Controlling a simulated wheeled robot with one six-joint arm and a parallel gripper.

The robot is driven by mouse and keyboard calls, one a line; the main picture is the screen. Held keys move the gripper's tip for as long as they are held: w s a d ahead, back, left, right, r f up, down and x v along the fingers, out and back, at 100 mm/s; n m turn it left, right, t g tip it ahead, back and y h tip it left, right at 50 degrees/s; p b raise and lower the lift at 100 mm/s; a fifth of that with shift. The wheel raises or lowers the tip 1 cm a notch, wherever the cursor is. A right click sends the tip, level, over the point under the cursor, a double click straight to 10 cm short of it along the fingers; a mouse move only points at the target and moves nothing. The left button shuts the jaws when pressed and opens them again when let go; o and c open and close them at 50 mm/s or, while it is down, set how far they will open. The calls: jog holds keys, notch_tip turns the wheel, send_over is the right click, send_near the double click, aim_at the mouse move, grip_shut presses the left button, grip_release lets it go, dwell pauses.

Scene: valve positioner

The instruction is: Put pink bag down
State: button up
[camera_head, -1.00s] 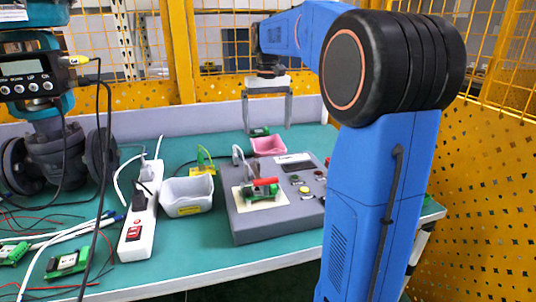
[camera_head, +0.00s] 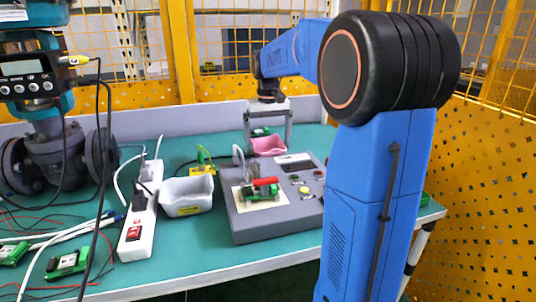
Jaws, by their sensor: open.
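The pink bag (camera_head: 268,146) looks like a small open-topped pink bin and sits on the green table top behind the grey control box. My gripper (camera_head: 268,148) points down over it with its two fingers spread apart. One finger is at the left side of the pink bag and the other at its right. I cannot tell whether the fingers touch it. Its lower front is partly hidden by the control box.
The grey control box (camera_head: 238,222) with buttons stands in front of the pink bag. A white bin (camera_head: 187,197) and a white power strip (camera_head: 138,236) stand to its left. Valve equipment (camera_head: 52,155) is at far left.

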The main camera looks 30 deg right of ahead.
jog(key=c, duration=1.1)
jog(key=shift+r, duration=0.15)
